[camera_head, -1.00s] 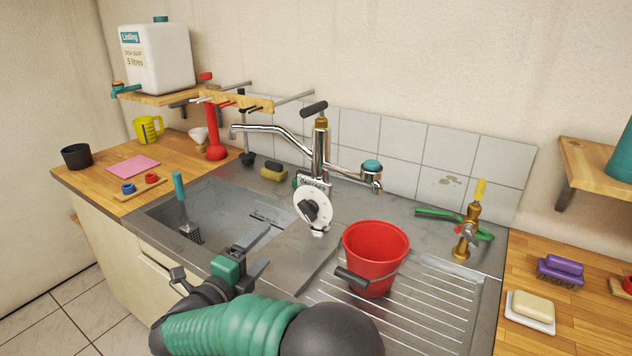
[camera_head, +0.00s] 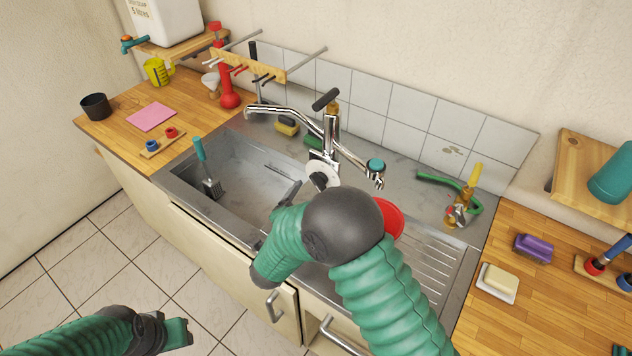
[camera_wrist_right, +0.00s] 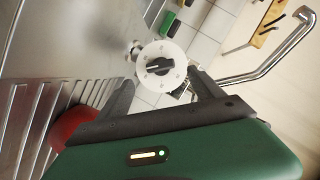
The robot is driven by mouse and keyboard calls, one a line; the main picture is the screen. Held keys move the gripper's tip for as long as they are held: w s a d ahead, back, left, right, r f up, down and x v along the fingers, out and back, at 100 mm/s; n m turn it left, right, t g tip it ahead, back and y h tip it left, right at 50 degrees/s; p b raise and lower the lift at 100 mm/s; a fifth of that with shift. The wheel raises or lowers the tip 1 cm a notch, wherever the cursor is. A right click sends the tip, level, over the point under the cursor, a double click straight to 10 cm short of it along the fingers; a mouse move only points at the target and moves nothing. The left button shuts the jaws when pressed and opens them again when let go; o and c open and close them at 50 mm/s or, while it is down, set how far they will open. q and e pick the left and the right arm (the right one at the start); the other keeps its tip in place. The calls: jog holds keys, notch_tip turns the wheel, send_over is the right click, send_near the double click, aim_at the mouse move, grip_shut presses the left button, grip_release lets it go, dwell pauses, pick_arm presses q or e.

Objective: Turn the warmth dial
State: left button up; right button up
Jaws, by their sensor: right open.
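The warmth dial (camera_head: 323,174) is a white disc with a black knob on the front of the chrome tap (camera_head: 331,130). My arm partly covers it in the head view. In the right wrist view the whole dial (camera_wrist_right: 161,67) faces me, its black pointer knob lying roughly sideways. My right gripper (camera_wrist_right: 162,88) is open and empty there, its dark fingers below and either side of the disc, with the knob between their lines. I see no contact. In the head view this gripper is mostly hidden behind its own arm. My left gripper (camera_head: 180,333) is low at the left, away from the sink.
The red bucket (camera_head: 390,218) stands on the drainer right of the tap, partly behind my right arm. The chrome spout (camera_head: 275,113) reaches left over the sink. A brass tap with green hose (camera_head: 460,208) stands right.

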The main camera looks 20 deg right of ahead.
aim_at(316, 184)
jog(key=x, duration=0.7)
jog(key=shift+w+d+p, duration=0.2)
jog(key=shift+d+p, duration=0.05)
jog(key=shift+p, duration=0.15)
jog(key=shift+w+d+f, duration=0.1)
jog(key=shift+w+d, duration=0.05)
jog(key=shift+w, duration=0.2)
jog(key=c, duration=1.4)
jog(key=shift+r+p, duration=0.25)
jog(key=shift+p, duration=0.25)
jog(key=shift+r+n+g+p, duration=0.1)
jog(key=shift+n+g+p, duration=0.4)
jog(key=shift+n+p, duration=0.45)
jog(key=shift+h, duration=0.3)
jog(key=shift+f+n, duration=0.3)
jog(key=shift+n, duration=0.05)
